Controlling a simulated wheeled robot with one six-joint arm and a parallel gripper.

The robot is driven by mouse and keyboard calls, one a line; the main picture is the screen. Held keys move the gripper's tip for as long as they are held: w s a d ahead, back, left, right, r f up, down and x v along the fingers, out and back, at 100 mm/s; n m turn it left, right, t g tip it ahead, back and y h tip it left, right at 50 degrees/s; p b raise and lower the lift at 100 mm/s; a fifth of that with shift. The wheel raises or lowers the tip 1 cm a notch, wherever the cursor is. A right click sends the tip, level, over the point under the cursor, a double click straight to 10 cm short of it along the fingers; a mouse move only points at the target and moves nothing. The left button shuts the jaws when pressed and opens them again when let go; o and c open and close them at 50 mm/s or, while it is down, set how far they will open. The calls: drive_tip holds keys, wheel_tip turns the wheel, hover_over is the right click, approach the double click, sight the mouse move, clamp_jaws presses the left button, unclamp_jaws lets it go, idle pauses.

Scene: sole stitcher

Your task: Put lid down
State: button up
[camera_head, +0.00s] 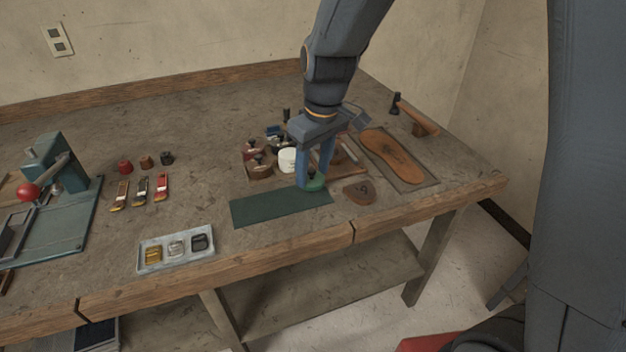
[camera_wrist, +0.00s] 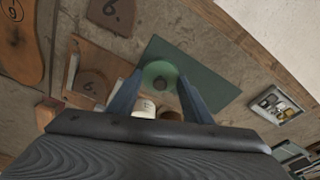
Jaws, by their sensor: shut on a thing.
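The green round lid (camera_head: 315,182) with a dark knob is between the fingertips of my gripper (camera_head: 314,177), which is shut on it. In the wrist view the lid (camera_wrist: 159,77) shows face-on between the two blue fingers (camera_wrist: 160,92). It is over the right end of the dark green mat (camera_head: 272,209); I cannot tell whether it touches the mat. A white jar (camera_head: 287,161) stands just behind and left of my gripper, and part of it also shows in the wrist view (camera_wrist: 145,108).
A brown leather piece (camera_head: 358,193) lies right of the mat, with a sole (camera_head: 392,155) on a board beyond it. A hammer (camera_head: 414,116) lies at the back right. A metal tray (camera_head: 148,257) is at the front left. Most of the mat is clear.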

sight(314, 175)
drive_tip(key=shift+f, duration=2)
drive_tip(key=o, duration=0.7)
drive_tip(key=shift+f, duration=0.15)
drive_tip(key=shift+o, duration=0.2)
wheel_tip(314, 175, up, 12)
drive_tip(key=s+d+b, duration=0.1)
drive_tip(key=s, duration=0.1)
drive_tip(key=s+d+f+m+h, duration=0.1)
drive_tip(key=s+d+f+m, duration=0.6)
drive_tip(key=s+d+f, duration=0.3)
drive_tip(key=s+d, duration=0.3)
drive_tip(key=shift+d+m+g, duration=0.3)
drive_tip(key=shift+d+g, duration=0.05)
drive_tip(key=shift+g, duration=0.05)
